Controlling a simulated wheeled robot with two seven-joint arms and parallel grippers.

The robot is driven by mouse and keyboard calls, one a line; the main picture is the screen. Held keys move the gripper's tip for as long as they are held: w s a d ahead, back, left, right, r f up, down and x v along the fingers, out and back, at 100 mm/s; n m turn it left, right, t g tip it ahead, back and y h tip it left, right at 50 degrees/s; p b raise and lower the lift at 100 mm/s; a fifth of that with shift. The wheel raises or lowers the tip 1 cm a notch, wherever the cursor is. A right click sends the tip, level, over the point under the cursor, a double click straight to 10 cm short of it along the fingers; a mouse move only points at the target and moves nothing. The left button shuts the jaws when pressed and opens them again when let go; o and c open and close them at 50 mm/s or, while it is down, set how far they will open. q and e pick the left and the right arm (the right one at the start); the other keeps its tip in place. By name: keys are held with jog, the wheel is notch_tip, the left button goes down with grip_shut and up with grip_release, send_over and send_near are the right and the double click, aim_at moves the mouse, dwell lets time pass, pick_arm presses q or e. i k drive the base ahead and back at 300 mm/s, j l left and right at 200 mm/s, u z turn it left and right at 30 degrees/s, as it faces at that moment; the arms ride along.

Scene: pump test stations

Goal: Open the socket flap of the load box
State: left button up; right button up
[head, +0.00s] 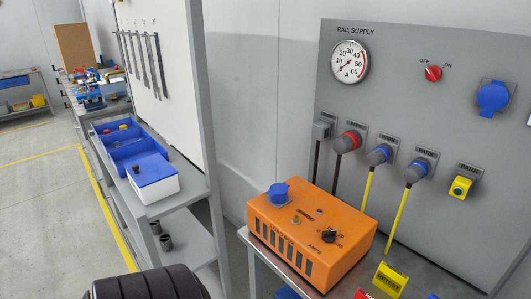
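The load box is the orange box (306,236) with dark vents along its front side, standing on a bench at the lower right. A round blue socket with its flap (279,192) sits on its top, at the back left corner. The flap looks down over the socket, but it is small and I cannot be sure. A black rotary knob (329,236) and small fittings are also on the top. Neither of my grippers is in view.
A grey panel marked RAIL SUPPLY (430,130) stands behind, with a gauge (349,62), red switch (433,73), blue socket (493,97) and several plugs with hanging cables. A yellow tag (390,279) is right of the box. Left, a shelf (190,183) holds blue bins (130,150).

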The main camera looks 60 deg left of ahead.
aim_at(278, 188)
jog(key=j+u, duration=0.1)
jog(key=u, duration=1.6)
